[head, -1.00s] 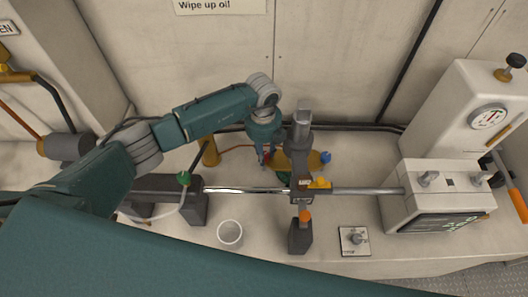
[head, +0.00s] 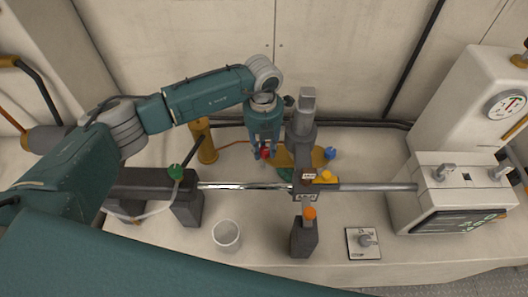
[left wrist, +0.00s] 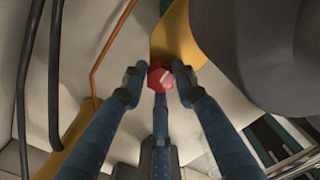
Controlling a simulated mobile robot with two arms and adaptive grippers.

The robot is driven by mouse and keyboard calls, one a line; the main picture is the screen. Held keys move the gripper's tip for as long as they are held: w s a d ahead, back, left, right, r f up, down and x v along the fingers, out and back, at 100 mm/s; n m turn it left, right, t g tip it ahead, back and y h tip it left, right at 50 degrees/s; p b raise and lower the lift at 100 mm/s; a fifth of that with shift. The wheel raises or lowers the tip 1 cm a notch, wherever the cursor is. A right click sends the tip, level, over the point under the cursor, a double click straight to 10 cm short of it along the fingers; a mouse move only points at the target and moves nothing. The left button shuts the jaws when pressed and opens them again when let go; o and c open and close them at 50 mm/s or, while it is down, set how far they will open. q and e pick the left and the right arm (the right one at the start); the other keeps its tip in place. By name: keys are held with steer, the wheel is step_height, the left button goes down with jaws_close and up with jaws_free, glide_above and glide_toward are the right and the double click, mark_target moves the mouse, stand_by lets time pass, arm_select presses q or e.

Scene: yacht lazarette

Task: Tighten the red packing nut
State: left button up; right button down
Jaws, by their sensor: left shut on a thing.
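The red packing nut (left wrist: 160,77) is a small faceted red piece with a pale mark, in the middle of the left wrist view. In the head view only a bit of the red nut (head: 265,154) shows below my fingers, on the left side of the brass-coloured valve body (head: 281,157). My left gripper (head: 268,150) comes down on it from above. In the left wrist view the fingertips of my left gripper (left wrist: 158,84) close around the nut from several sides. My right gripper is not in view.
A grey upright post (head: 303,122) stands just right of my left gripper. A steel rod (head: 240,186) crosses in front. A yellow cylinder (head: 206,145) stands to the left, a white cup (head: 227,235) in front. A white machine with a gauge (head: 506,105) stands at right.

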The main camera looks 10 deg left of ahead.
mark_target(264, 149)
arm_select(q)
steer(key=shift+w+r+m+b, duration=0.2)
steer(key=shift+m+b, duration=0.45)
steer(key=shift+m, duration=0.25)
steer(key=o, duration=1)
steer(key=shift+c, duration=0.2)
steer(key=shift+o, duration=0.9)
steer(key=shift+s, duration=0.1)
step_height(264, 149, up, 12)
